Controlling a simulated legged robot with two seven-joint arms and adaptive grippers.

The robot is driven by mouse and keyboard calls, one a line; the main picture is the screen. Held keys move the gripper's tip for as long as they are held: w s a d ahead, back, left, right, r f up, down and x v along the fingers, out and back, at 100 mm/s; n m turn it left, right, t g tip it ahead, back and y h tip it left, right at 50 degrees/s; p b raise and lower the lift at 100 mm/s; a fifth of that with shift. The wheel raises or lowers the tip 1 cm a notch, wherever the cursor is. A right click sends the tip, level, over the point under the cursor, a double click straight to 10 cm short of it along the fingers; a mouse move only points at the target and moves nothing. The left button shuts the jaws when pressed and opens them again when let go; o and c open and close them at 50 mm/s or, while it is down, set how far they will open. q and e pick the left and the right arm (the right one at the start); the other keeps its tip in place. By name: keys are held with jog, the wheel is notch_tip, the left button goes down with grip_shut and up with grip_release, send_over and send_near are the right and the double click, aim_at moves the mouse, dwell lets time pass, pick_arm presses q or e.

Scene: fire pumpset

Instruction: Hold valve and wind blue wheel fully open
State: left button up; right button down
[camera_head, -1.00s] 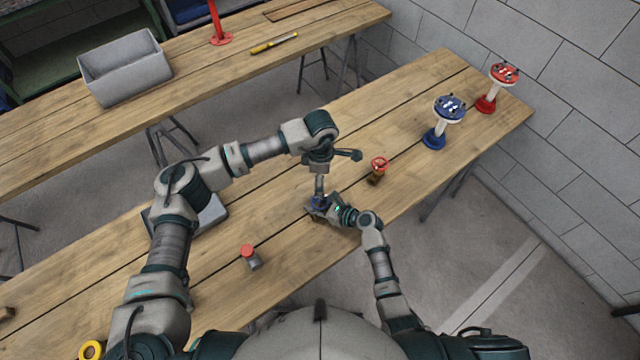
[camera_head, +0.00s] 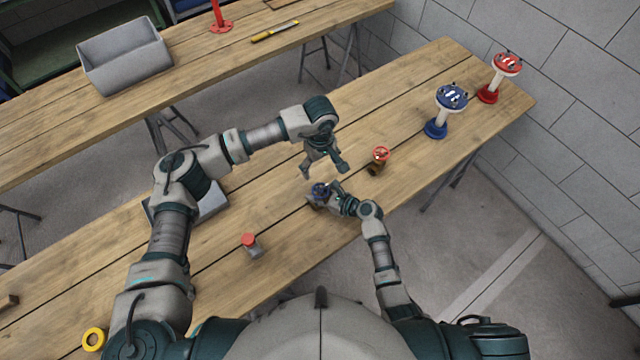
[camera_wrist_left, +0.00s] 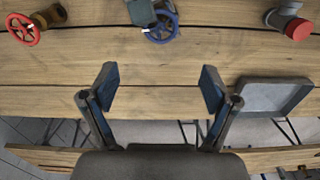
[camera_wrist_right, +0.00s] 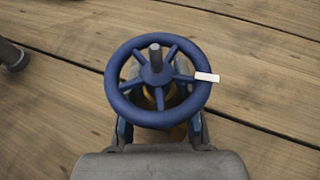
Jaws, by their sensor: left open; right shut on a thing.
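The blue wheel (camera_head: 320,189) sits on a small valve on the near table. In the right wrist view the blue wheel (camera_wrist_right: 130,52) is round and spoked, with a dark stem at its centre and a white tag on its right rim. My right gripper (camera_head: 330,202) is shut on the valve body, under the wheel; the body is mostly hidden. My left gripper (camera_head: 324,170) is open and empty, just above and apart from the wheel. In the left wrist view its spread fingers (camera_wrist_left: 160,86) have bare table between them, and the blue wheel (camera_wrist_left: 161,27) lies at the top.
A brass valve with a red wheel (camera_head: 379,160) stands to the right. A red-capped grey fitting (camera_head: 251,245) and a grey tray (camera_head: 212,203) lie to the left. Blue (camera_head: 451,97) and red (camera_head: 506,64) stands are at the far right end. A grey bin (camera_head: 125,57) is on the back table.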

aim_at(320, 186)
pick_arm(q)
jog(key=shift+m, duration=0.4)
notch_tip(320, 186, down, 12)
jog(key=c, duration=1.2)
